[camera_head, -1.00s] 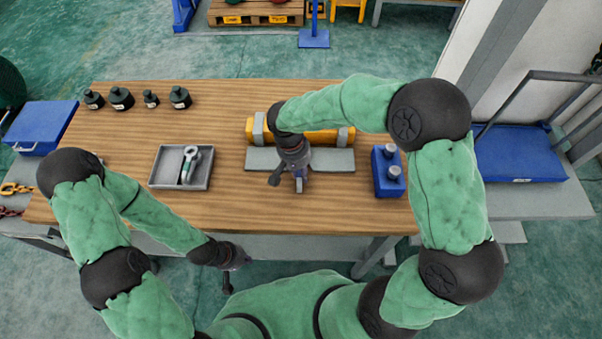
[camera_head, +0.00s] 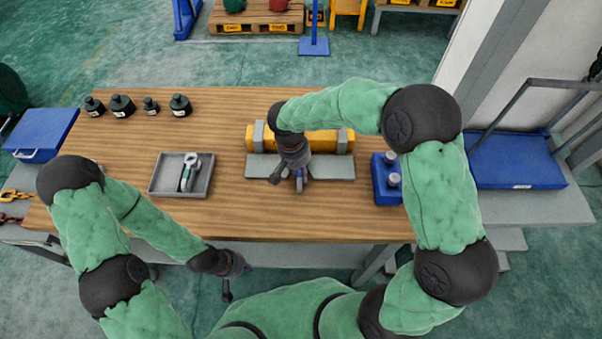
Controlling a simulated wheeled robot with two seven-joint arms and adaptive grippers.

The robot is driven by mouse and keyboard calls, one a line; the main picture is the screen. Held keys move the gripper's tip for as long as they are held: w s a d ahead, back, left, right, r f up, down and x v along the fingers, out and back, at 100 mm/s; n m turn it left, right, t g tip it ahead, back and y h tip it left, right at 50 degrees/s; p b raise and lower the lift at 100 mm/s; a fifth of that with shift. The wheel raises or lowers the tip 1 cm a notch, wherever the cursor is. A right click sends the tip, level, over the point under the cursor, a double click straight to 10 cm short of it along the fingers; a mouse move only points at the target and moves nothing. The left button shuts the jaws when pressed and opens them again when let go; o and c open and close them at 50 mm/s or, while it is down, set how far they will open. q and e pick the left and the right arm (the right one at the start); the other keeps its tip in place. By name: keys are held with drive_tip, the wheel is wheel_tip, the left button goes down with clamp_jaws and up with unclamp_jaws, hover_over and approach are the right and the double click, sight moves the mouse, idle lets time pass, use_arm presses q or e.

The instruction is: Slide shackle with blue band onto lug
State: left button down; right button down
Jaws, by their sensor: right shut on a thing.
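My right gripper (camera_head: 288,181) points down at the front edge of a grey plate, in front of a yellow beam (camera_head: 319,140). It is shut on a small grey-blue piece, seemingly the shackle (camera_head: 299,185), which is mostly hidden by the fingers. I cannot make out its blue band clearly, nor the lug, so whether they touch is unclear. My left gripper (camera_head: 228,290) hangs in front of the table's front edge, away from the parts, and its jaws are too small to read.
A grey tray (camera_head: 152,187) holds a metal part with a green band (camera_head: 187,175). A blue block (camera_head: 383,169) with two grey pins stands right of the beam.

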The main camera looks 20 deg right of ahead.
drive_tip(key=shift+w+d, duration=0.1)
drive_tip(key=shift+w, duration=0.25)
drive_tip(key=c, duration=1)
unclamp_jaws()
drive_tip(key=shift+c, duration=0.2)
wheel_tip(320, 180, up, 12)
drive_tip(key=a, duration=0.2)
drive_tip(key=shift+w, duration=0.45)
